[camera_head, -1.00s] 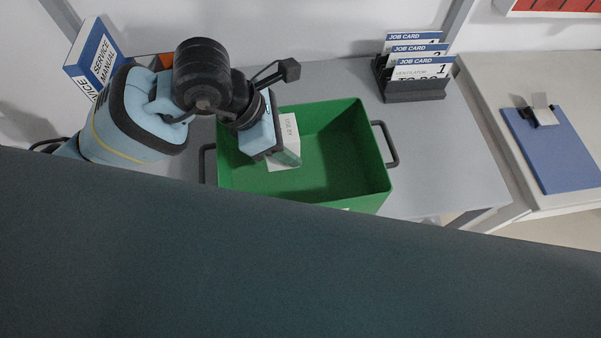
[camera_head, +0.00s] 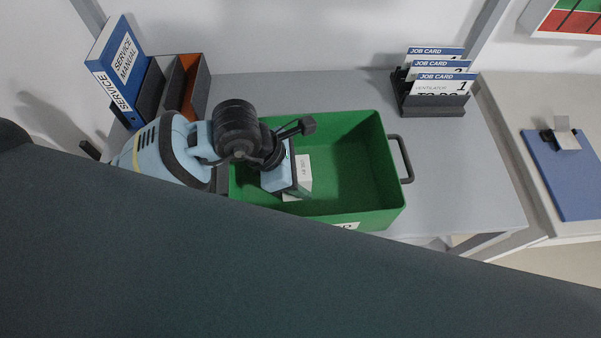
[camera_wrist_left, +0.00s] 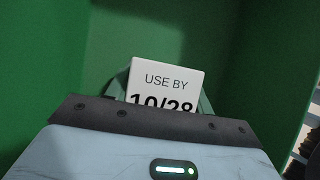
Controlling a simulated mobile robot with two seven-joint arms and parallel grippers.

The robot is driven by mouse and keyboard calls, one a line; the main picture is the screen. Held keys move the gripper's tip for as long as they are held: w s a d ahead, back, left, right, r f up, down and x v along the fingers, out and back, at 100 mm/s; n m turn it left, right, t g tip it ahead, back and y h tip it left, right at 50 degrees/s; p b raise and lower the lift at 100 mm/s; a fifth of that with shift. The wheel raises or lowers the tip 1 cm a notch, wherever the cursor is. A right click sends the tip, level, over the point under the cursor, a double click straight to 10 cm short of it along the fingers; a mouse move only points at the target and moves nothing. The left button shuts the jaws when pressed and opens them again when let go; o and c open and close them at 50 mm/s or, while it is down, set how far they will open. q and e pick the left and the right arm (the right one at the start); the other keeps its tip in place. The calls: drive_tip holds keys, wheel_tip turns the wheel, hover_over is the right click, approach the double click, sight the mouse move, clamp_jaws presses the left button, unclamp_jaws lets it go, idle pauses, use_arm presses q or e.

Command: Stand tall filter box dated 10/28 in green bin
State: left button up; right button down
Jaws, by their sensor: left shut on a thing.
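The filter box (camera_head: 305,172) is a pale box in the left part of the green bin (camera_head: 350,216). Its white face reads "USE BY 10/28" in the left wrist view, where the box (camera_wrist_left: 165,80) shows beyond the gripper body. My left gripper (camera_head: 294,186) is inside the bin's opening, pointing down, shut on the box. The gripper hides part of the box, and its lower end is hard to see, so I cannot tell whether it touches the bin floor. Green bin walls (camera_wrist_left: 50,60) surround it in the wrist view. My right gripper is not in view.
A job card rack (camera_head: 433,100) stands behind the bin to the right. A blue service manual (camera_head: 118,65) and a dark holder with an orange inside (camera_head: 190,85) are at the back left. A blue clipboard (camera_head: 565,175) lies on the right-hand surface. The bin's right half is empty.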

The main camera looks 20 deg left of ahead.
use_arm(q)
drive_tip(key=shift+f, duration=0.15)
drive_tip(key=o, duration=1)
drive_tip(key=shift+c, duration=0.2)
drive_tip(key=shift+r, duration=0.3)
drive_tip(key=v, duration=1.1)
drive_tip(key=shift+a+r, duration=0.25)
drive_tip(key=shift+r, duration=0.1)
